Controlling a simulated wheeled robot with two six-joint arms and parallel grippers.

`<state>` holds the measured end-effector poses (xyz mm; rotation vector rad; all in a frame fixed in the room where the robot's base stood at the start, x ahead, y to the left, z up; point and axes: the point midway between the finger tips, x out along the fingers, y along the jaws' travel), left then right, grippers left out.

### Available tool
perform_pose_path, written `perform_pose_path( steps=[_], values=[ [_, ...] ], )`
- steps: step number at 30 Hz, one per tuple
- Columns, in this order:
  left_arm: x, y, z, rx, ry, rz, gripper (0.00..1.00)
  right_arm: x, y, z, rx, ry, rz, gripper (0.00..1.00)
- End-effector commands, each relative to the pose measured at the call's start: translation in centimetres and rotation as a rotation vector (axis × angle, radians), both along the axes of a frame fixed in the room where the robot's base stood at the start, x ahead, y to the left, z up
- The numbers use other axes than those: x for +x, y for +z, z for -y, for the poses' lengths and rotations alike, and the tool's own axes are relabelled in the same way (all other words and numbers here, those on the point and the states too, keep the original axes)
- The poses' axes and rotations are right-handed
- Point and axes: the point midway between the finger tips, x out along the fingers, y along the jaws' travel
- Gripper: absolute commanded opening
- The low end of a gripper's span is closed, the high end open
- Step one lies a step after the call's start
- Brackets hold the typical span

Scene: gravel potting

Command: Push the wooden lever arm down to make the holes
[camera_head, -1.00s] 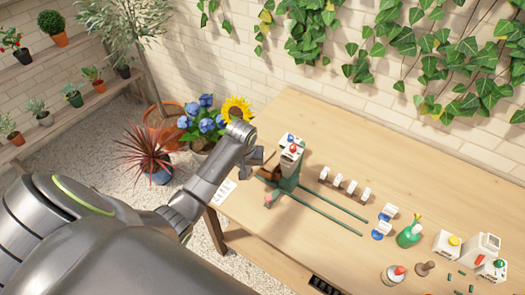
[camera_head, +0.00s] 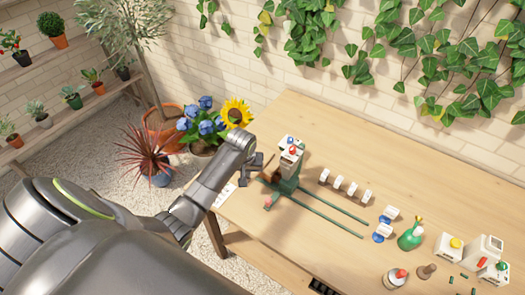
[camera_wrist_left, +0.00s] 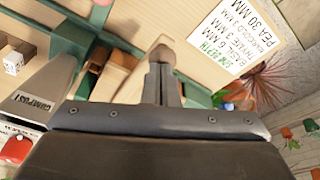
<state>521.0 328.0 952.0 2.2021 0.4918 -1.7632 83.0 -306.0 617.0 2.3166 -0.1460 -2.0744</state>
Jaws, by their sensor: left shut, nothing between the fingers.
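The wooden lever arm (camera_head: 268,162) shows as a short brown bar on the left side of the green and white hole-making machine (camera_head: 288,168), at the table's left end. In the left wrist view a pale wooden piece with a rounded end (camera_wrist_left: 161,44) lies just beyond the fingertips. I cannot tell whether they touch it. My left gripper (camera_head: 255,167) is shut and empty, close beside the lever's left side. Its fingers (camera_wrist_left: 164,80) also show in the left wrist view. The machine's lower parts and the holes are not clearly visible. My right gripper is out of view.
Green rails (camera_head: 322,214) run from the machine along the table (camera_head: 330,135). A printed sheet (camera_wrist_left: 236,40) lies near the gripper. Flower pots stand behind the left edge.

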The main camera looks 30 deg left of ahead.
Motion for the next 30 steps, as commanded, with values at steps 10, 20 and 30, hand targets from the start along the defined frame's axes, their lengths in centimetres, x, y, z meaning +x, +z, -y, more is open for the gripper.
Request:
perform_pose_path(
  steps=[10, 20, 30],
  values=[
    [-1.01, -1.30, 0.33, -0.015, 0.003, -0.034, 0.00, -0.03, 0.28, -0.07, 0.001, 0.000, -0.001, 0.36],
    [-1.02, -1.45, 0.32, -0.015, 0.003, -0.034, 0.00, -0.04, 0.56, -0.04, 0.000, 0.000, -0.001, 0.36],
    [-1.01, -1.35, 0.33, -0.014, 0.003, -0.033, 0.00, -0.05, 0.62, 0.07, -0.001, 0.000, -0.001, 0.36]
  ],
)
